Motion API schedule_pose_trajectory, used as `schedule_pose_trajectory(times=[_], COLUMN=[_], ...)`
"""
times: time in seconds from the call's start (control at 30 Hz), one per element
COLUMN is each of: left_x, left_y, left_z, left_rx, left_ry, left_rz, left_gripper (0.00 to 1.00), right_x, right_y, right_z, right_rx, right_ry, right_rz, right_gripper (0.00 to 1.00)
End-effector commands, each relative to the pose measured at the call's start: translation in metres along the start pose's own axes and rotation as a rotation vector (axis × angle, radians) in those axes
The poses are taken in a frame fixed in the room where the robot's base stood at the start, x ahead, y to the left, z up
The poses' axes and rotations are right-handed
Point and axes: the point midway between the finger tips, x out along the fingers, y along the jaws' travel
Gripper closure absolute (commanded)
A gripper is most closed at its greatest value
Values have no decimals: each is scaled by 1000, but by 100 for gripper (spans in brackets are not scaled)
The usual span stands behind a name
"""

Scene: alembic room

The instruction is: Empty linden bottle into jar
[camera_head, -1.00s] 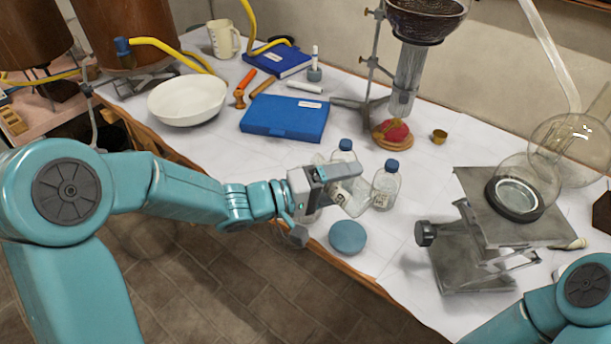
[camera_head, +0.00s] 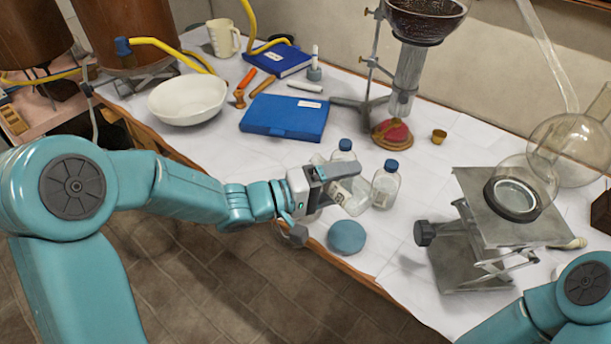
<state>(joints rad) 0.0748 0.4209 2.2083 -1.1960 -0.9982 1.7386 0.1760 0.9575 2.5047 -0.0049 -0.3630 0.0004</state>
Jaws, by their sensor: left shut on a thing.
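My left gripper (camera_head: 322,178) is shut on a small clear glass bottle (camera_head: 356,203) with a pale label. The bottle is tilted, at the near side of the table; its mouth and contents are too small to make out. A clear bottle with a blue cap (camera_head: 345,145) stands behind the gripper. Another blue-capped bottle (camera_head: 384,190) stands just right of the held one. The labels are too small to read, so I cannot tell which is linden. I cannot make out the jar clearly. My right gripper is out of view.
A metal lab jack (camera_head: 480,255) bearing a glass vessel (camera_head: 522,185) stands to the right. A blue case (camera_head: 285,118) and a white bowl (camera_head: 187,100) lie behind. A stand with a glass column (camera_head: 407,80) rises at the back. The table edge is close in front.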

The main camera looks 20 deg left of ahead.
Motion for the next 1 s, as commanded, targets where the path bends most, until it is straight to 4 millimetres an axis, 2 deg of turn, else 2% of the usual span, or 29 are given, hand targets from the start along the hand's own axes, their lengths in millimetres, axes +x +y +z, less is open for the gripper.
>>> schedule_pose_trajectory(times=[1.0], left_x=[0], left_y=[3], left_z=[-1], left_rx=[-34], left_ry=[0], left_rz=[16], left_gripper=[79], right_x=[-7], right_y=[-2], right_z=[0], right_rx=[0], right_ry=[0], right_rz=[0], right_gripper=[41])
